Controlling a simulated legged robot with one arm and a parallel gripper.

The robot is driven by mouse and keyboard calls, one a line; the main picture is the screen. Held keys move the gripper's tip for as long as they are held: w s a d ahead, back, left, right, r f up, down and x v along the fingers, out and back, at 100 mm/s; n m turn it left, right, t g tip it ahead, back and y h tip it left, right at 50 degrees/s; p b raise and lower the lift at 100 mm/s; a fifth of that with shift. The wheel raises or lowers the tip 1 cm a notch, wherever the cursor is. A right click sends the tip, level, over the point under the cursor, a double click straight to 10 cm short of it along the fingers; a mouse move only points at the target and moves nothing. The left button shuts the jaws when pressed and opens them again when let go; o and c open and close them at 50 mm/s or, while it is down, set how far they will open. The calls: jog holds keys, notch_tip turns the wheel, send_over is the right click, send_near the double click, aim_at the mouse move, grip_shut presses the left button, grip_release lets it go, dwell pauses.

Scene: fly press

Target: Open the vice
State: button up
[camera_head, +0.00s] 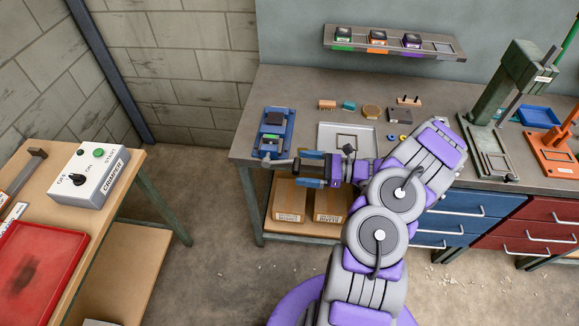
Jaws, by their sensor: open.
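The blue vice (273,118) sits on the left end of the grey workbench (260,93). A dark block and a small green-marked item show between or on its jaws; I cannot tell how tightly they are held. The vice's grey handle (276,161) sticks out at its front edge, toward my gripper. My gripper (304,168) is open, with its two blue fingers pointing left at the handle. The handle's right end lies close to or between the fingers; I cannot tell whether they touch.
A white tray (327,129) and several small parts lie right of the vice. A green fly press (522,75) and an orange tool (553,150) stand farther right. Cardboard boxes (289,200) sit below. A control box (90,175) is on the left table. Open floor lies between.

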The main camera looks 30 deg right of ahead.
aim_at(294, 164)
jog(key=x, duration=0.3)
jog(key=shift+w+a+b, duration=0.25)
jog(key=shift+w+b, duration=0.05)
jog(key=shift+w, duration=0.05)
jog(key=shift+w+a+f, duration=0.1)
jog(key=shift+w, duration=0.3)
jog(key=shift+a, duration=0.5)
jog(key=shift+d, duration=0.15)
jog(key=c, duration=1.4)
